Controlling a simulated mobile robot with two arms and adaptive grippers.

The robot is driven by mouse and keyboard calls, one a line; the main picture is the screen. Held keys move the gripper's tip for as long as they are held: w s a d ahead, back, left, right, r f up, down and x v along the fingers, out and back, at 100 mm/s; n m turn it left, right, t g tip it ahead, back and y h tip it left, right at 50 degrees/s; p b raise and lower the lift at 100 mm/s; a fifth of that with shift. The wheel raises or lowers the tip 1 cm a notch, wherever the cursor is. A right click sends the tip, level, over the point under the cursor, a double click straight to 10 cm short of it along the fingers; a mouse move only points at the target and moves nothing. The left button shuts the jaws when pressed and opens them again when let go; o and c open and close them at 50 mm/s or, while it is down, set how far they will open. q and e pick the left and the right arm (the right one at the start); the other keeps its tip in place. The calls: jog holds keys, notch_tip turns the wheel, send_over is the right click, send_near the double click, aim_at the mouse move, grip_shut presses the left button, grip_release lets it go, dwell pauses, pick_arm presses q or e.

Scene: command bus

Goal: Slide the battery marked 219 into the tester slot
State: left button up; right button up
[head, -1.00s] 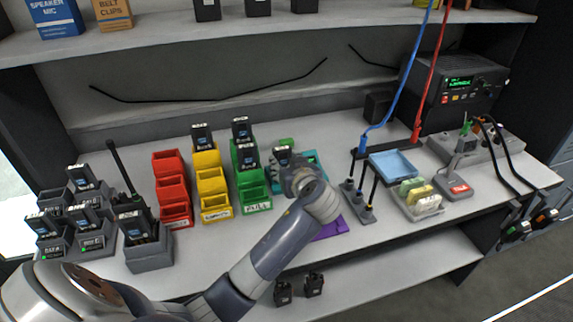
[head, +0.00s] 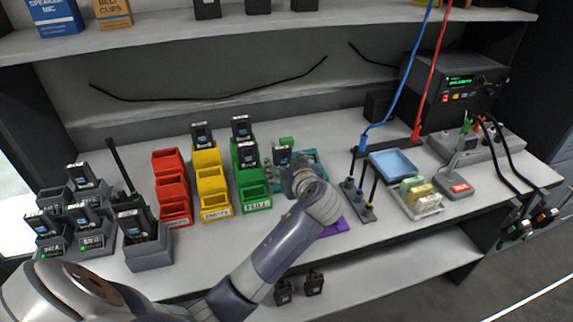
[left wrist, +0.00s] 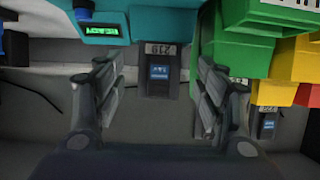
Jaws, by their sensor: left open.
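The battery marked 219 (left wrist: 158,76) is a dark block with a white label and a blue mark. In the left wrist view it stands out from the edge of the teal tester (left wrist: 175,18), whose green display is lit. In the head view the battery (head: 281,156) stands upright at the teal tester (head: 318,160), partly behind my wrist. Its lower end is hidden, so its depth in the slot cannot be told. My left gripper (left wrist: 158,88) is open, one finger on each side of the battery with visible gaps. My right gripper is not in view.
Green bins (head: 256,203), yellow bins (head: 215,212) and red bins (head: 175,209) stand left of the tester, some holding batteries. An antenna stand (head: 366,214), a blue tray (head: 393,163) and a radio (head: 455,84) are to the right. Chargers (head: 88,242) stand far left.

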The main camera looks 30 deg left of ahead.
pick_arm(q)
jog(key=v, duration=1.1)
jog(key=shift+s+r, duration=0.15)
jog(key=shift+d, duration=0.15)
